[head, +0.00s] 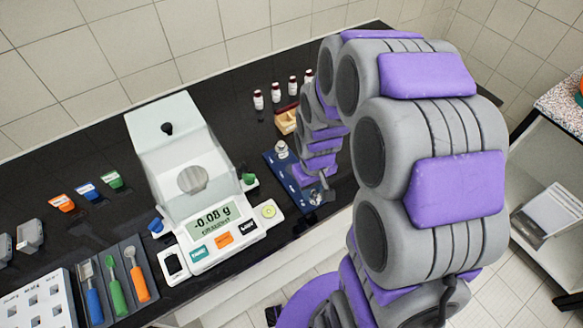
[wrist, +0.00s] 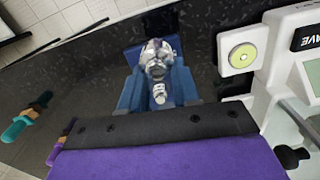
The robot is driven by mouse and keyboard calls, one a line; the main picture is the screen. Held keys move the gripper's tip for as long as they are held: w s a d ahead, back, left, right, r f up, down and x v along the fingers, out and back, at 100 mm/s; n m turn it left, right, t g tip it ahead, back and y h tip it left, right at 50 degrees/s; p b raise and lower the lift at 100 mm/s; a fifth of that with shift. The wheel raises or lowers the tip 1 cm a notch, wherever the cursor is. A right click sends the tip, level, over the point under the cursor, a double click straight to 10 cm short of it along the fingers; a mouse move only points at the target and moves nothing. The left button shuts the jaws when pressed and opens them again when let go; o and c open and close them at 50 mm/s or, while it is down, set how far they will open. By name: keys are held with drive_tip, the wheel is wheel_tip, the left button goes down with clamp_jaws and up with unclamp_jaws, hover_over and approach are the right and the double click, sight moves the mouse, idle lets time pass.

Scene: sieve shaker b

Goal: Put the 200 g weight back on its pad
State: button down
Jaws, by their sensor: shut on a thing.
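A smaller silver piece (wrist: 160,94) is nearer my gripper. My arm covers part of the mat in the head view.
The balance (head: 215,228) reads -0.08 g and stands close left of the mat; its round level button (wrist: 242,56) is near in the wrist view. Small bottles (head: 275,93) and a wooden block (head: 286,122) stand behind the mat. Coloured-handled tools (head: 117,278) lie at left.

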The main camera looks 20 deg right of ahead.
drive_tip(key=shift+s, duration=0.2)
drive_tip(key=shift+w+f, duration=0.15)
drive_tip(key=shift+w, duration=0.1)
drive_tip(key=b, duration=0.3)
hover_over(290, 164)
drive_tip(key=shift+a+f, duration=0.1)
drive_tip(key=shift+f, duration=0.6)
drive_tip(key=shift+f+b, duration=0.5)
drive_tip(key=shift+f, duration=1.3)
drive_tip(key=shift+s+r, duration=0.1)
drive_tip(key=c, duration=0.8)
unclamp_jaws()
